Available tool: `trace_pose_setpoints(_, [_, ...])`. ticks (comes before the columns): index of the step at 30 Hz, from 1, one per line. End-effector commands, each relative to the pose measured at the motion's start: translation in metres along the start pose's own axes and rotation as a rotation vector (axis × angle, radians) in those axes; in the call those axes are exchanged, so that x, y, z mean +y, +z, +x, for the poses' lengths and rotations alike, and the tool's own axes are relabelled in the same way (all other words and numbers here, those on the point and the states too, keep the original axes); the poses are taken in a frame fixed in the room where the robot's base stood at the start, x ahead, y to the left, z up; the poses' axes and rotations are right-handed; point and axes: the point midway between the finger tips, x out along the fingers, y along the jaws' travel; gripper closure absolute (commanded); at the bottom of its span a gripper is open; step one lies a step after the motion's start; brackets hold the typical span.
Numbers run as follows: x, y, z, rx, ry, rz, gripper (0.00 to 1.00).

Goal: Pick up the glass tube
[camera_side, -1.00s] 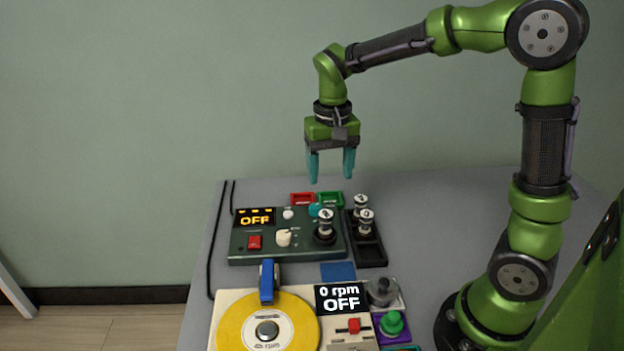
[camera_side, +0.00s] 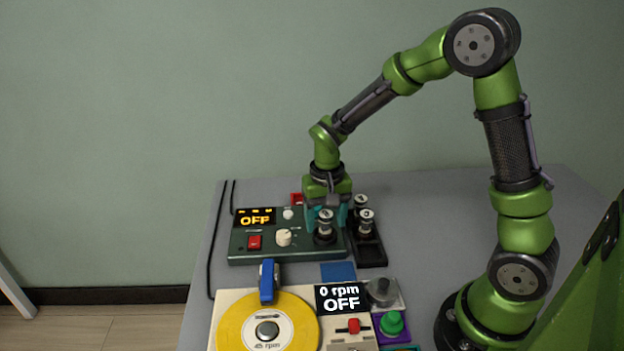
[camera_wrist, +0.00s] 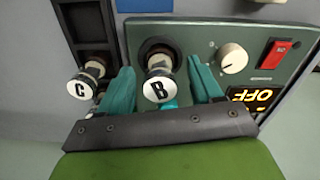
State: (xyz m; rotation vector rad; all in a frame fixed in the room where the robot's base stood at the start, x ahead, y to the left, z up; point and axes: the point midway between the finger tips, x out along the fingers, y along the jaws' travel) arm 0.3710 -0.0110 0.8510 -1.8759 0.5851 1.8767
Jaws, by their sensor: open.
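A glass tube with a white cap marked B (camera_wrist: 160,88) stands upright in a dark socket on the green amplifier box (camera_side: 252,246); it also shows in the side view (camera_side: 325,223). My gripper (camera_wrist: 161,76) is open and low at the box's back right. In the wrist view its teal fingers lie either side of tube B, apart from it. A second tube, capped C (camera_wrist: 82,85), stands in the black rack (camera_side: 372,250) beside the box. Another capped tube (camera_side: 361,203) stands behind it in that rack. I cannot tell which tube the task names.
The amplifier display (camera_side: 255,217) reads OFF; a red switch (camera_side: 255,242) and cream knob (camera_side: 284,237) sit left of tube B. A turntable with a yellow disc (camera_side: 240,330) is in front.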

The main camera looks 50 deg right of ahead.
Motion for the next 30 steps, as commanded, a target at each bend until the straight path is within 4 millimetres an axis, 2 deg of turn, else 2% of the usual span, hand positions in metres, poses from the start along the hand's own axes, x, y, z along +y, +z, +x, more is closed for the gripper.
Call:
trace_pose_setpoints(5, [0.0, 0.0, 0.0, 0.0, 0.0, 0.0, 0.35])
trace_pose_setpoints(15, [0.0, 0.0, 0.0, 0.0, 0.0, 0.0, 0.87])
trace_pose_setpoints(18, [0.0, 0.0, -0.001, 0.001, 0.0, 0.0, 1.0])
trace_pose_setpoints(26, [0.0, 0.0, -0.003, 0.002, -0.001, -0.001, 1.0])
trace_pose_setpoints(30, [0.0, 0.0, -0.012, 0.002, -0.001, -0.001, 1.0])
